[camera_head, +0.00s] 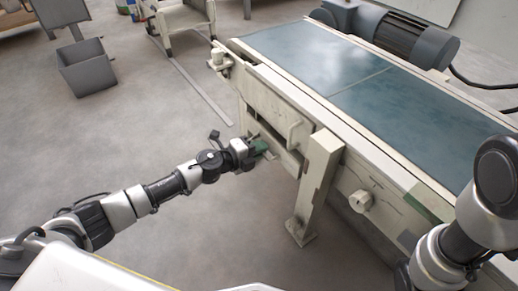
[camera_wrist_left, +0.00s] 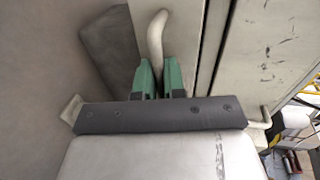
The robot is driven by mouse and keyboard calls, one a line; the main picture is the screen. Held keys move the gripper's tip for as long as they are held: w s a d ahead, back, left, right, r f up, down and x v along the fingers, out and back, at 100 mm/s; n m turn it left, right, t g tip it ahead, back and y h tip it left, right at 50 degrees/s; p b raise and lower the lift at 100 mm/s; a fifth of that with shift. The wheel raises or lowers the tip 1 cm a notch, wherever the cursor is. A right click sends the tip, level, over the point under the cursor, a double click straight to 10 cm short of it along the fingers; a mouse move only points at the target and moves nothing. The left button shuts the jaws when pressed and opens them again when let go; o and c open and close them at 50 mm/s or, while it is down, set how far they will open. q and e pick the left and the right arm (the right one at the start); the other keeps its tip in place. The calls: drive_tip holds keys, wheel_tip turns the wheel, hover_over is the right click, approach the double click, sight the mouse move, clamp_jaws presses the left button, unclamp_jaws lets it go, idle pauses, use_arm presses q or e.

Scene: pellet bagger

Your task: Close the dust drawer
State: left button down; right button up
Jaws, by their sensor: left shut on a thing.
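My left gripper (camera_head: 259,147) reaches the side of the beige conveyor machine, low beneath the belt. In the left wrist view its green fingers (camera_wrist_left: 160,78) are closed on a curved beige handle (camera_wrist_left: 156,32). The handle stands in front of a pale upright panel (camera_wrist_left: 186,28), which looks like the dust drawer's front. In the head view the gripper hides most of the handle, and I cannot tell how far the drawer stands out. My right arm comes in at the lower right; its gripper is out of view.
The conveyor's blue-green belt (camera_head: 330,60) runs above, with a grey motor (camera_head: 395,30) behind. A beige support leg (camera_head: 314,185) and a round knob (camera_head: 361,201) are right of my left gripper. A grey bin (camera_head: 87,70) stands far left. The floor between is clear.

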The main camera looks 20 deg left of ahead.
sight(269, 144)
use_arm(q)
drive_tip(key=x, duration=0.3)
drive_tip(key=shift+r+p, duration=0.35)
